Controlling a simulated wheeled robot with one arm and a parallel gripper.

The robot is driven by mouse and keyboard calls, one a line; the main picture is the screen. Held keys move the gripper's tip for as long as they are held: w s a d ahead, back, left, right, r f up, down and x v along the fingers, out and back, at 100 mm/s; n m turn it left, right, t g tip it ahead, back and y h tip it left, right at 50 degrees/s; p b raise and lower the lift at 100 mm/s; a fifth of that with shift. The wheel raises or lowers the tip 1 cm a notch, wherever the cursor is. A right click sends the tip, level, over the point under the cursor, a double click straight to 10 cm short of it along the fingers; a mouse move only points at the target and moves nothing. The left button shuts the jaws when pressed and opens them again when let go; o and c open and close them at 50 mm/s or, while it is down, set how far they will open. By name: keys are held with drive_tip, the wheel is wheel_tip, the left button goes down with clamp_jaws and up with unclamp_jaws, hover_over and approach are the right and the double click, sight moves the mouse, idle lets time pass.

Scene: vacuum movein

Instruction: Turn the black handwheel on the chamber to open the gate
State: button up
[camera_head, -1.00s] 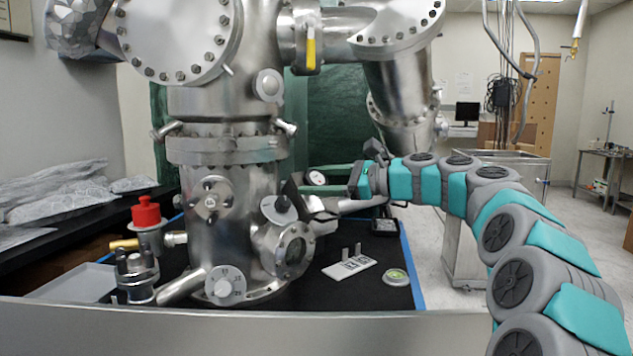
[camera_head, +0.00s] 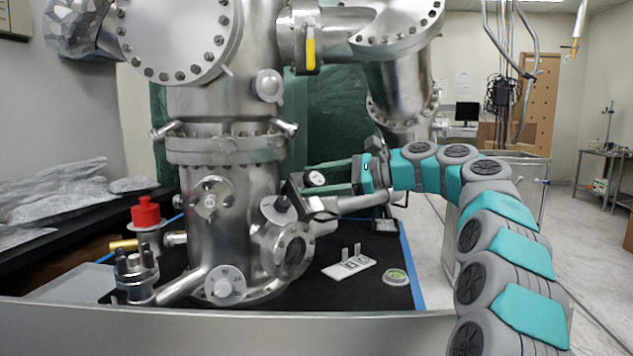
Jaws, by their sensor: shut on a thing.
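The steel chamber (camera_head: 215,195) stands upright at centre-left. A black handwheel (camera_head: 282,204) sits low on its right side, above an angled round window port. My gripper (camera_head: 300,192) reaches in from the right, its grey and teal wrist right of the chamber. Its jaws are at the handwheel and shut on it, but they are small and partly lost among the fittings there. Their exact hold on the rim is hard to see. The gate itself cannot be made out.
A pressure gauge (camera_head: 314,178) and a silver tube (camera_head: 355,202) lie close to my wrist. A white plate with posts (camera_head: 348,267) and a round green-marked disc (camera_head: 396,277) rest on the black tabletop. A red-capped fitting (camera_head: 146,212) stands at left.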

drive_tip(key=shift+a+r, duration=0.1)
drive_tip(key=o, duration=1.4)
drive_tip(key=shift+c, duration=0.2)
drive_tip(key=v, duration=0.7)
drive_tip(key=shift+d, duration=0.3)
drive_tip(key=shift+s, duration=0.1)
